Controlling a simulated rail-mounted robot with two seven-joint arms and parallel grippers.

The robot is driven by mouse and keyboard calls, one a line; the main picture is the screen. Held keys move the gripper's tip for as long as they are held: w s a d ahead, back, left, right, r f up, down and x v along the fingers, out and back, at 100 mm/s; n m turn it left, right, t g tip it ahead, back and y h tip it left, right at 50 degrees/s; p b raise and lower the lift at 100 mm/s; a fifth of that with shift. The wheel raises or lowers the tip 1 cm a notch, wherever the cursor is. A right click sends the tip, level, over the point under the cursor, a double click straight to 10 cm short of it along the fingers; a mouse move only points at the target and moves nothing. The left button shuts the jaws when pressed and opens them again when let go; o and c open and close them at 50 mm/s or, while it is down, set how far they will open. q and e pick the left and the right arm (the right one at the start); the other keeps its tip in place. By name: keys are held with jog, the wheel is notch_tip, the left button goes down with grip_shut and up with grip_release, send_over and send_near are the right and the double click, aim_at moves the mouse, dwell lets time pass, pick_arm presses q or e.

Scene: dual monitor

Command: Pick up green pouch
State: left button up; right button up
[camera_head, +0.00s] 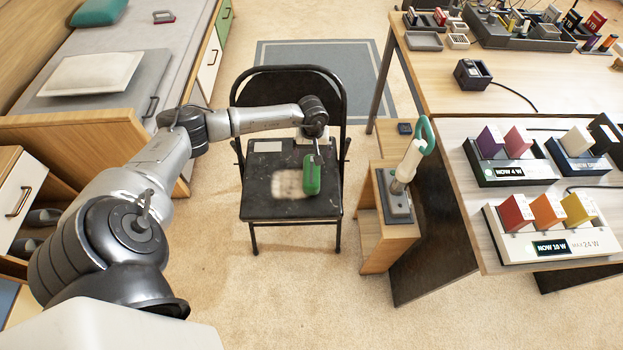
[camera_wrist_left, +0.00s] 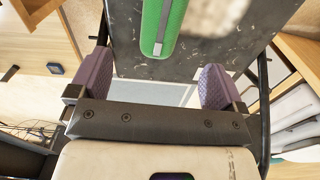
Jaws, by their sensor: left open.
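The green pouch (camera_head: 312,176) is on the black seat of the folding chair (camera_head: 270,208), toward its right side. My left gripper (camera_head: 317,143) is over the back part of the seat, just behind the pouch in the head view. In the left wrist view its two purple finger pads (camera_wrist_left: 157,80) are wide apart with nothing between them. The green pouch (camera_wrist_left: 164,24) with a grey strip lies ahead of the fingertips, roughly centred between them, its far end cut off by the frame. My right gripper is out of view.
A blurred beige patch (camera_head: 288,184) lies left of the pouch on the seat. The chair backrest (camera_head: 290,78) rises behind my gripper. A small wooden stand (camera_head: 388,235) with a teal-handled tool (camera_head: 411,160) is right of the chair. A desk with charging docks (camera_head: 555,235) stands further right.

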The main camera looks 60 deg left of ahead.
aim_at(312, 169)
pick_arm(q)
notch_tip(312, 169, down, 7)
jog(key=shift+s+f+b, duration=0.1)
jog(key=shift+b, duration=0.9)
jog(key=shift+f, duration=0.45)
notch_tip(312, 169, down, 4)
jog(key=shift+s+f+b, duration=0.1)
jog(key=shift+b, duration=1.1)
jog(key=shift+f, duration=0.55)
jog(key=shift+r, duration=0.1)
jog(key=shift+c, duration=0.6)
jog(key=c, duration=0.9)
jog(key=shift+c, duration=0.3)
jog(key=shift+r, duration=0.15)
